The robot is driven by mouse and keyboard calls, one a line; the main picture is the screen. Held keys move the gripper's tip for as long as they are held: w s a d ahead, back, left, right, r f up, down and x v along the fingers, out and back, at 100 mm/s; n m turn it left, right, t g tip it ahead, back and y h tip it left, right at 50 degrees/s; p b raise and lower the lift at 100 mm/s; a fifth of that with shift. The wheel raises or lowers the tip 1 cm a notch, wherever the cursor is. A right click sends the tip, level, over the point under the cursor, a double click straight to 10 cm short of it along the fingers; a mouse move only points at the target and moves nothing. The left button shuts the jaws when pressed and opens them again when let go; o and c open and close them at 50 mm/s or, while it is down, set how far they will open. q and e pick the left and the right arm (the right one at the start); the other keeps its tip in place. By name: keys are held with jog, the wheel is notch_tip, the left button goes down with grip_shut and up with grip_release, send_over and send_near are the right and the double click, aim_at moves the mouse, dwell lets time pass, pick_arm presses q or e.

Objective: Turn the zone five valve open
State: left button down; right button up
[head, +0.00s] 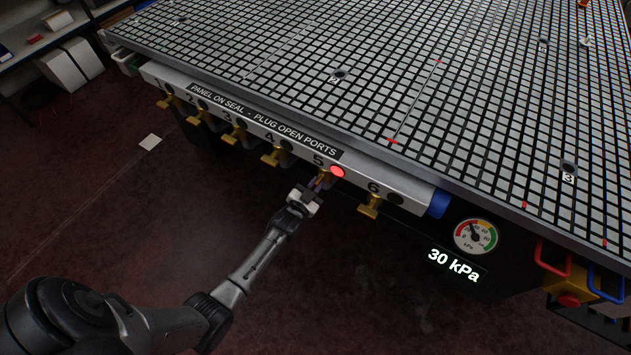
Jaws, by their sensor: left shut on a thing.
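The zone five valve (324,175) is a brass-coloured valve under the number 5 on the table's front manifold. A red lamp (337,171) glows beside that number. My left gripper (311,191) is at this valve, shut on its handle. The fingers hide most of the handle, so its exact angle is hard to tell. My right gripper is not in view.
Other brass valves, such as the zone six valve (370,206) and the zone four valve (274,156), sit close on either side. The gauge (475,236) and display (453,265) read 30 kPa. The grid table (420,90) overhangs above. Open floor lies below.

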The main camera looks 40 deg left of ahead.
pick_arm(q)
jog(key=shift+n+p, duration=0.6)
jog(key=shift+n, duration=1)
jog(key=c, duration=1.2)
grip_release()
jog(key=shift+o, duration=0.2)
jog(key=shift+s+d+p, duration=0.1)
jog(key=shift+s+p, duration=0.2)
jog(key=shift+s, duration=0.25)
jog(key=s+d+p, duration=0.2)
jog(key=s+p, duration=0.1)
jog(key=s, duration=0.9)
jog(key=shift+s, duration=0.25)
